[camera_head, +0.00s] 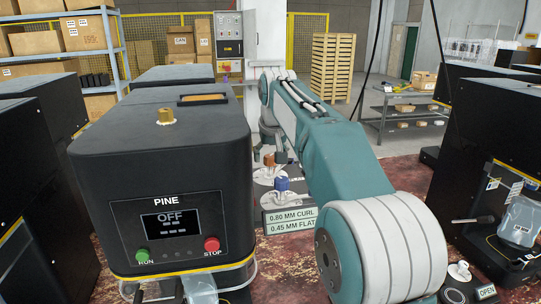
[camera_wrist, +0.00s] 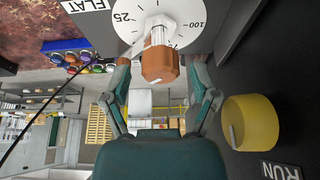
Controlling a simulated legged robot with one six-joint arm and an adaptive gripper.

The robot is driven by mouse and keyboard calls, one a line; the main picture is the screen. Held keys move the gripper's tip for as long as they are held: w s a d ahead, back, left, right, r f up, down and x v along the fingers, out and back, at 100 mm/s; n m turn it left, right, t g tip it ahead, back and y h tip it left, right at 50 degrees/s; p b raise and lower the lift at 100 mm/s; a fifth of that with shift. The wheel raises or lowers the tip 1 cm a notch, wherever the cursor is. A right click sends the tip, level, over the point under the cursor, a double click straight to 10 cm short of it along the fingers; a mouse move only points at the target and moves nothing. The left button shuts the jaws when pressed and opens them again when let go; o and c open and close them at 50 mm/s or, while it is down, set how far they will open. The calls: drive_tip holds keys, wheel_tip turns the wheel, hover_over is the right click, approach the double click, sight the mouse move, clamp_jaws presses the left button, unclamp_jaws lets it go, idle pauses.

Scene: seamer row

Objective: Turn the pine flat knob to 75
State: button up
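In the wrist view a knob with a brown cap (camera_wrist: 159,63) and a white body stands on a round white dial (camera_wrist: 185,14). A FLAT label (camera_wrist: 88,5) lies beside the dial. The dial figures 25 and 100 show on either side of the knob; its exact setting I cannot tell. My gripper (camera_wrist: 161,66) is open, with one finger on each side of the brown cap and a gap on both sides. The black PINE machine (camera_head: 160,165) fills the left of the head view, its display reading OFF.
A yellow round knob (camera_wrist: 250,122) sits close to the right finger, near a RUN label (camera_wrist: 281,171). In the head view a blue knob (camera_head: 282,184) stands near a sign (camera_head: 291,221) reading 0.80 MM CURL, 0.45 MM FLAT. Black machines (camera_head: 500,120) line the right.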

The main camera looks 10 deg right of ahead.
drive_tip(key=shift+a, duration=0.1)
clamp_jaws()
drive_tip(key=shift+n, duration=0.4)
drive_tip(key=shift+f+n+y, duration=0.1)
drive_tip(key=shift+n+y, duration=0.5)
drive_tip(key=shift+n, duration=0.5)
drive_tip(key=n+y, duration=0.1)
drive_tip(key=n, duration=0.2)
drive_tip(key=shift+n+g, duration=0.3)
drive_tip(key=shift+g, duration=0.1)
drive_tip(key=n+g+y, duration=0.1)
drive_tip(key=n, duration=0.5)
drive_tip(key=shift+d+n+g+y, duration=0.2)
drive_tip(key=shift+n+g+y, duration=0.1)
drive_tip(key=shift+g+y, duration=0.1)
